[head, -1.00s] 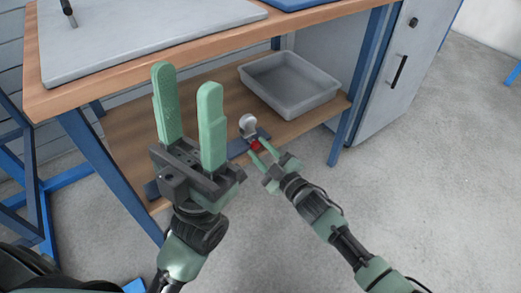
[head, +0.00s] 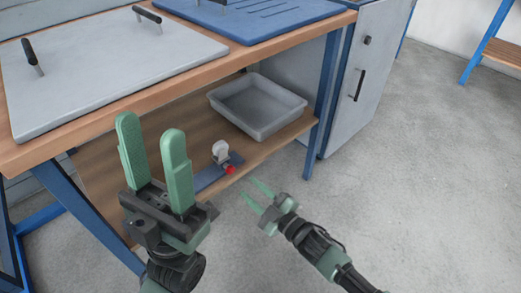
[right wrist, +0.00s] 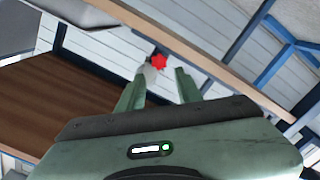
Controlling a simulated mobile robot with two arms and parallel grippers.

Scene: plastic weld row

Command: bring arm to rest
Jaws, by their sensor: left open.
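My left gripper (head: 152,160) is raised in front of the bench at the left of the head view, with its two green fingers apart and nothing between them. My right gripper (head: 254,194) is in front of the lower shelf's front edge, its fingers apart and empty. In the right wrist view its fingers (right wrist: 158,88) also stand apart. A small device with a white-grey round top (head: 221,152) and a red knob (head: 230,170) stands on the lower shelf, beyond the right fingertips and apart from them. The red knob also shows in the right wrist view (right wrist: 159,61).
The wooden lower shelf (head: 100,165) holds a grey bin (head: 258,133) at its right. The bench top carries a grey panel with black handles (head: 95,62) and a blue board (head: 265,22). A grey cabinet (head: 345,120) stands right. The floor (head: 430,180) at right is clear.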

